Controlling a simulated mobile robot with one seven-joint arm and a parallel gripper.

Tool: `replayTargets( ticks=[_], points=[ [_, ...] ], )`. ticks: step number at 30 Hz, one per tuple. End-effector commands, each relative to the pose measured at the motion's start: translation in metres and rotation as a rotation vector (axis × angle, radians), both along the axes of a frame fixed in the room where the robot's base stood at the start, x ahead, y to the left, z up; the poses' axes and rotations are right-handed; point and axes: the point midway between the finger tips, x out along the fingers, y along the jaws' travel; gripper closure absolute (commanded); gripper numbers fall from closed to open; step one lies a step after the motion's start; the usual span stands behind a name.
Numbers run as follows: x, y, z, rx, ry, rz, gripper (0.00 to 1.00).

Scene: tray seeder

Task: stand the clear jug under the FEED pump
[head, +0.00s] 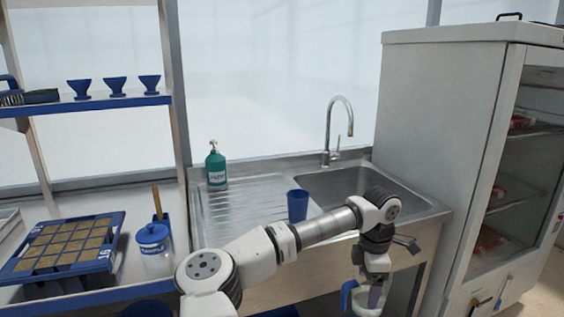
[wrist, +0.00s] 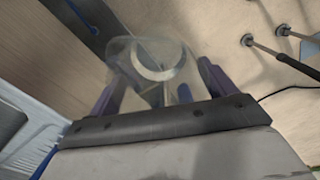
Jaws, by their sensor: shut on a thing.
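My gripper (head: 374,290) points down in front of the sink cabinet at the lower right of the head view. It is shut on the clear jug (head: 364,303), whose blue handle shows at its left. In the wrist view, the jug (wrist: 158,62) sits between the two fingers of my gripper (wrist: 162,80), with its round rim visible. A green pump bottle (head: 216,168) stands on the left back of the drainboard. Its label is too small to read, and I see no legible FEED marking.
A blue cup (head: 297,205) stands on the drainboard (head: 240,222) beside the sink basin (head: 345,185). A blue-lidded jar (head: 154,250) and a seed tray (head: 62,245) are at the left. A tall glass-fronted cabinet (head: 440,130) blocks the right.

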Motion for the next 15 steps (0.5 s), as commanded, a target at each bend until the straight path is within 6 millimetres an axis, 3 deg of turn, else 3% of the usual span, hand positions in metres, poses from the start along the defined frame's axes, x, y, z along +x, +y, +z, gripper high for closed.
replayTargets(
  ticks=[15],
  points=[
    [0.051,0.063,-0.108,-0.003,0.003,-0.722,0.48]
  ],
)
